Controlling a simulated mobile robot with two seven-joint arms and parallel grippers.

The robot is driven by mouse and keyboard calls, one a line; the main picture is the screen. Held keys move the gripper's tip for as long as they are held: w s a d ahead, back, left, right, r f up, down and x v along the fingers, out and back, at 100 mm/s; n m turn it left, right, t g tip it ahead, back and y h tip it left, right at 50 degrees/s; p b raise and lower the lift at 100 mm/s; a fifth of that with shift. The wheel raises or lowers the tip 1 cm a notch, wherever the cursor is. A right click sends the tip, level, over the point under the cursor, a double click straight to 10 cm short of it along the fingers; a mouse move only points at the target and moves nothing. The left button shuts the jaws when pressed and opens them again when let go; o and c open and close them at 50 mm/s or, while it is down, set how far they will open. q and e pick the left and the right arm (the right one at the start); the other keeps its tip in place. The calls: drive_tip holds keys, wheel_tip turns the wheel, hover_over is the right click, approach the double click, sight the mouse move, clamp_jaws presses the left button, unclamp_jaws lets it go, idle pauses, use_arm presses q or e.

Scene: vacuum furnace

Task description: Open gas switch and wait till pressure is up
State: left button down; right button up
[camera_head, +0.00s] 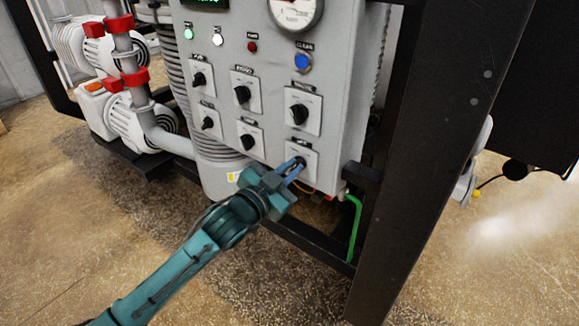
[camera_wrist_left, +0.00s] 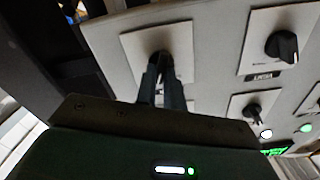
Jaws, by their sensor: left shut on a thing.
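A grey control panel (camera_head: 270,95) carries several black rotary switches on white plates. My left gripper (camera_head: 296,166) is at the lower right switch (camera_head: 302,158), shut on its black knob. In the left wrist view the two fingers (camera_wrist_left: 164,85) reach up to a switch plate (camera_wrist_left: 182,38) and cover most of the knob. The labels are too small to read, so I cannot tell which is the gas switch. A round white gauge (camera_head: 295,10) is cut off by the top edge, and its reading is not clear. My right gripper is not in view.
A blue button (camera_head: 302,62) and small lamps, one lit green (camera_head: 188,34), sit above the switches. A black frame post (camera_head: 440,150) stands right of the panel. White pump parts with red clamps (camera_head: 120,75) are at left. Open floor (camera_head: 70,230) lies in front.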

use_arm(q)
drive_tip(key=shift+m, duration=0.5)
drive_tip(key=shift+f, duration=0.1)
drive_tip(key=c, duration=1.5)
unclamp_jaws()
drive_tip(key=shift+s, duration=0.1)
drive_tip(key=b+v, duration=0.1)
drive_tip(key=v, duration=1.2)
drive_tip(key=s+a+f+n+g+y, duration=0.1)
drive_tip(key=s+a+f+n+y, duration=0.1)
drive_tip(key=s+f, duration=0.3)
drive_tip(key=s+a+f+n+g+y, duration=0.1)
drive_tip(key=s+a+f+n+y, duration=0.1)
drive_tip(key=s+f, duration=0.4)
drive_tip(key=s+a+f+n+g+y, duration=0.2)
drive_tip(key=s+f+n, duration=0.3)
drive_tip(key=f, duration=0.7)
drive_tip(key=shift+s+a+f+n+y, duration=0.3)
drive_tip(key=shift+s+a+n+y, duration=0.1)
drive_tip(key=shift+n+y, duration=0.25)
